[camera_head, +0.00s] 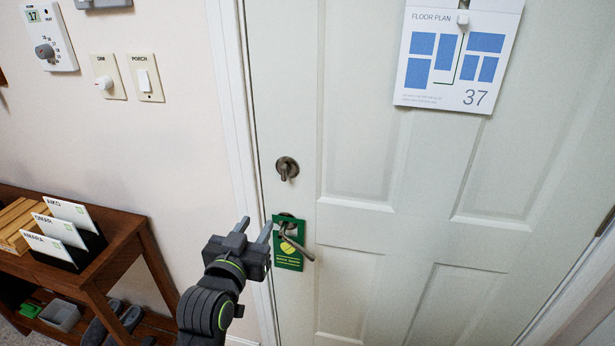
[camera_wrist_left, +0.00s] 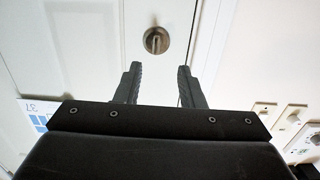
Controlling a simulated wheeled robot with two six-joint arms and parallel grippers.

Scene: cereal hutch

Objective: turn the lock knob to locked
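The lock knob (camera_head: 287,168) is a round dark metal disc with a raised thumb-turn, on the white door above the lever handle (camera_head: 298,248). In the left wrist view the knob (camera_wrist_left: 155,41) sits ahead of the fingers, with its thumb-turn roughly in line with the picture's vertical. My left gripper (camera_head: 255,226) is open and empty, below and left of the knob in the head view. In the wrist view its fingers (camera_wrist_left: 160,85) are spread apart, with a gap between them and the knob. My right gripper is not in view.
A green door hanger (camera_head: 288,255) hangs on the lever handle, close to my left fingertips. A floor-plan sign (camera_head: 455,55) is on the door. Light switches (camera_head: 146,78) and a thermostat (camera_head: 48,38) are on the left wall. A wooden shelf (camera_head: 120,240) with envelopes stands at left.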

